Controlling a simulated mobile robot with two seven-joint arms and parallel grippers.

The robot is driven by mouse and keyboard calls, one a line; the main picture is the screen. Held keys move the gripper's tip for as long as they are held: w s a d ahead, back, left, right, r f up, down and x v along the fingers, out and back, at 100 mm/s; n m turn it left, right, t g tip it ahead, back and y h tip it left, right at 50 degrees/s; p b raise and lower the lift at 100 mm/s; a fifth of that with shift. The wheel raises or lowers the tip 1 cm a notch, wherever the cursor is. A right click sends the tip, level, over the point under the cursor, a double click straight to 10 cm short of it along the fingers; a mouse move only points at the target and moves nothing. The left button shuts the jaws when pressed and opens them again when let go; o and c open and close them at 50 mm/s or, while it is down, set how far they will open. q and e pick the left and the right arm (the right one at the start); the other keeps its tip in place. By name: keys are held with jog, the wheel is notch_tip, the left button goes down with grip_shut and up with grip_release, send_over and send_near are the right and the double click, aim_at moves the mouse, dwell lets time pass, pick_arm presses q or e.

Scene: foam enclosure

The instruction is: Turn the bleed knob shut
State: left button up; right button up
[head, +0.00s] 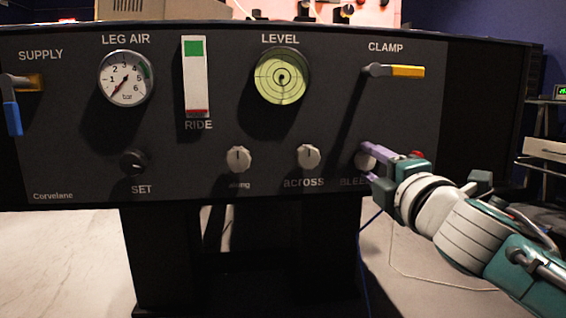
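The bleed knob (364,161) is a small pale round knob at the lower right of the dark panel. Its label below is partly covered, with "BLEE" readable. My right gripper (370,163) reaches in from the right, with one purple finger above the knob and one below it. Part of the knob shows between the fingers. I cannot tell whether the fingers touch it or stand slightly apart, and its pointer mark is not clear. My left gripper is not in view.
The across knob (308,157) is left of the bleed knob, then the along knob (238,159) and black SET knob (133,162). The yellow-handled clamp lever (396,71) sits above my gripper. A red part (416,155) shows behind my gripper. The blue-handled supply lever (12,117) is far left.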

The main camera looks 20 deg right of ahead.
jog(key=shift+o, duration=1.1)
jog(key=shift+s+a, duration=0.15)
jog(key=shift+s, duration=0.25)
jog(key=p+v, duration=0.2)
jog(key=v, duration=0.7)
jog(key=shift+s, duration=0.1)
